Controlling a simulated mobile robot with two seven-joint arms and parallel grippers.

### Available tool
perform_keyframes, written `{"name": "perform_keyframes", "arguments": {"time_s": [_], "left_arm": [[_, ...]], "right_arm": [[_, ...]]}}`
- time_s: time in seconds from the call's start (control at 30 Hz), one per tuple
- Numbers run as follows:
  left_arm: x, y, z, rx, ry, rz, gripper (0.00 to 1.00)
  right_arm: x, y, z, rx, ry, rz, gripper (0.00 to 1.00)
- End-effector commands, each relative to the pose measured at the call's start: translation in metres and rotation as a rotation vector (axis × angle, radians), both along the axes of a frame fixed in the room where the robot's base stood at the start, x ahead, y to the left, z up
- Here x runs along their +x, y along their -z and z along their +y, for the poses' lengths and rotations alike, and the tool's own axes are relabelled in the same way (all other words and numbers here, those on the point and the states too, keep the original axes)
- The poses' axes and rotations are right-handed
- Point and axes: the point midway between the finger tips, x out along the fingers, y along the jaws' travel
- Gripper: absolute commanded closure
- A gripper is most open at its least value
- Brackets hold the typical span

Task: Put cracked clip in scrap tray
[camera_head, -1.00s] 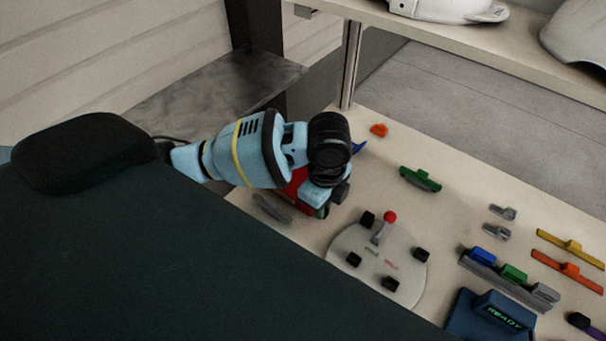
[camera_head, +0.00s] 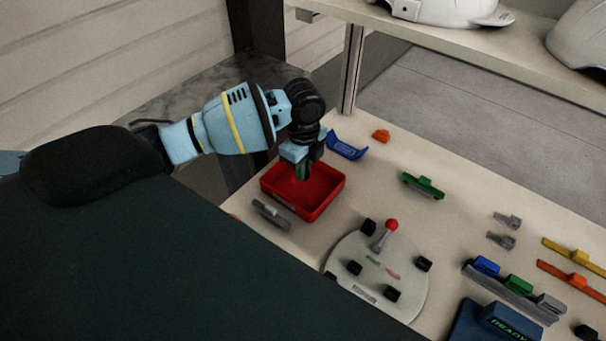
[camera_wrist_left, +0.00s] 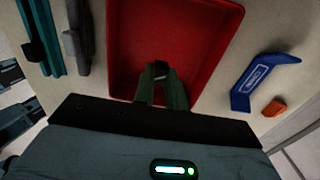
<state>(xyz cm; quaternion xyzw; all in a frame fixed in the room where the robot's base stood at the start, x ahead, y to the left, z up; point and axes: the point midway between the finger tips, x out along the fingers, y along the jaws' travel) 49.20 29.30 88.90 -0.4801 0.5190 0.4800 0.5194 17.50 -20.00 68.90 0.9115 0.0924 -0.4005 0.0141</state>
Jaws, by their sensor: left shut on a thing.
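The red tray (camera_head: 325,207), which I take as the scrap tray, lies on the bench near its left edge. My left gripper (camera_head: 303,174) points down over the tray's far part. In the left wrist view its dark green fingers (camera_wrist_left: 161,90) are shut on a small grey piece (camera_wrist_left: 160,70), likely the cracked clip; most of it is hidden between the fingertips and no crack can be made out. The tray floor (camera_wrist_left: 185,40) around it looks empty. I cannot tell whether the piece touches the floor. My right gripper is not in view.
A blue bracket (camera_head: 347,147) and an orange piece (camera_head: 381,136) lie beyond the tray. A grey part (camera_head: 270,214) lies just in front. A round plate (camera_head: 350,262) with black blocks and a red-knobbed lever stands nearby. Green, grey and blue parts lie farther right.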

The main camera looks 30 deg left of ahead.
Motion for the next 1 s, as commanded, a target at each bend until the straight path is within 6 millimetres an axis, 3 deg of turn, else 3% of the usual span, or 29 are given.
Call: {"name": "perform_keyframes", "arguments": {"time_s": [0.27,0.7,0.73,0.87,1.0], "left_arm": [[0.003,0.033,0.005,0.002,-0.001,0.001,1.0],[0.003,0.04,0.004,0.0,0.0,-0.001,1.0],[0.003,0.039,0.004,0.0,0.0,-0.001,0.83],[0.003,0.039,0.004,0.001,0.0,-0.001,0.66],[0.003,0.039,0.004,0.001,0.0,-0.001,0.65]], "right_arm": [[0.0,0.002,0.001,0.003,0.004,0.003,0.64],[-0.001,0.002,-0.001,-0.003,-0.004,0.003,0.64],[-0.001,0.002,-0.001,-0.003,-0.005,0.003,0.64],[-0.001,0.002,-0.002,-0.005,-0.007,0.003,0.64],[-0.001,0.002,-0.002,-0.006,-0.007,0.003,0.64]]}}
